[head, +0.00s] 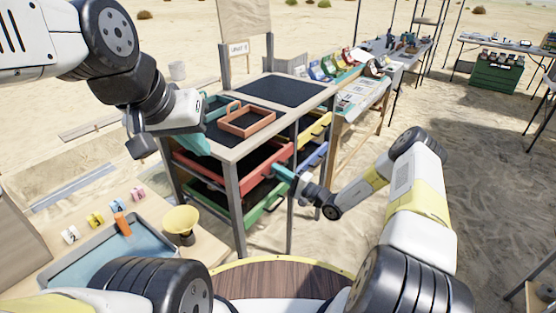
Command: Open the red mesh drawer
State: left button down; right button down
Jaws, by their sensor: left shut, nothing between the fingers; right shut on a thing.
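The red mesh drawer (264,174) is in the wooden sorting table, above a green drawer (266,203). Its red front faces right, and a dark mesh surface shows behind its edge; I cannot tell exactly how far out it stands. My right gripper (283,174) is shut on the drawer's front edge, at its right part; the fingers hide the exact grip. My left gripper (197,143) is shut and empty at the table's left side, near the orange tray.
The orange wooden tray (247,131) lies on the tabletop beside a dark panel (280,91). Yellow (316,129) and blue (314,158) drawers sit further right. Sand is open to the right.

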jog(key=shift+f, duration=0.1)
jog(key=r+v, duration=0.2)
jog(key=v, duration=1.2)
jog(key=r+v, duration=0.3)
jog(key=v, duration=1.2)
jog(key=shift+s+d+r, duration=0.25)
jog(key=shift+s+d, duration=0.3)
jog(key=c, duration=1.8)
grip_release()
jog(key=shift+o, duration=0.2)
jog(key=shift+d, duration=0.1)
jog(key=v, duration=0.7)
jog(key=shift+s+d, duration=0.2)
jog(key=shift+s, duration=0.05)
jog(key=shift+r, duration=0.1)
